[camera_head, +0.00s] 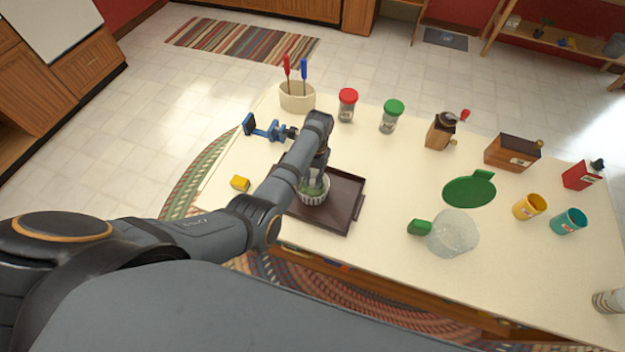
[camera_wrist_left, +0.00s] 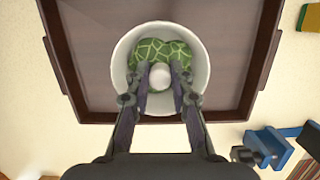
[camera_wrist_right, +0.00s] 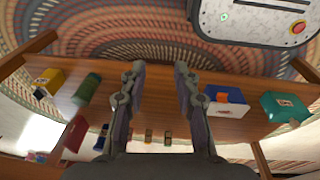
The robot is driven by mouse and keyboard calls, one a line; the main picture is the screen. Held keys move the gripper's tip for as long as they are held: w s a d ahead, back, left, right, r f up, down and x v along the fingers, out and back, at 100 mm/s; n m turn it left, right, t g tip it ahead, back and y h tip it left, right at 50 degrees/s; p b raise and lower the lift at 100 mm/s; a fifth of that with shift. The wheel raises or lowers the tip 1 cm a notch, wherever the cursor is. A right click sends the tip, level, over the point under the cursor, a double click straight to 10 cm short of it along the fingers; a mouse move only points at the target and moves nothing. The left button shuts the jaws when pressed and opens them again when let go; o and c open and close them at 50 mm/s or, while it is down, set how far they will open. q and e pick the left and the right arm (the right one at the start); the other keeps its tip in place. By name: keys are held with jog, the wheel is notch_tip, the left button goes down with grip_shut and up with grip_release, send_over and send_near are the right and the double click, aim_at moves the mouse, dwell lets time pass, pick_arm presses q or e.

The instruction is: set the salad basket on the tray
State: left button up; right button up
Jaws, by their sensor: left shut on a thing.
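The salad basket (camera_head: 314,195) is a pale slatted bowl with green patterned pieces inside and a white round knob at its middle. It shows from above in the left wrist view (camera_wrist_left: 121,72). It is upright over the dark brown tray (camera_head: 345,213), inside the tray's rim; I cannot tell whether its base touches. My left gripper (camera_wrist_left: 161,88) reaches down into the basket and is shut on its knob. My right gripper (camera_wrist_right: 157,75) is open and empty, seen only in the right wrist view, in front of a wooden shelf.
A clear bowl (camera_head: 455,235) and a green lid (camera_head: 469,192) lie right of the tray. A yellow block (camera_head: 240,183) and a blue clamp (camera_head: 267,130) are to its left. Jars (camera_head: 347,107) and a utensil crock (camera_head: 297,97) stand behind. Bare tabletop lies between tray and clear bowl.

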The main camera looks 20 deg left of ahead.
pick_arm(q)
jog(key=shift+f, duration=0.3)
jog(key=o, duration=0.6)
jog(key=shift+o, duration=1.3)
jog(key=shift+w, duration=0.1)
jog(key=shift+o, duration=0.2)
jog(key=shift+r, duration=0.15)
jog(key=v, duration=1.2)
jog(key=shift+r+b, duration=0.2)
jog(key=shift+b, duration=0.1)
pick_arm(e)
jog(key=shift+s+d+f, duration=0.1)
jog(key=shift+s+f, duration=0.15)
jog(key=shift+s, duration=0.4)
jog(key=shift+s+d+f, duration=0.1)
jog(key=shift+s+f, duration=0.1)
jog(key=shift+s, duration=0.4)
jog(key=shift+a, duration=0.1)
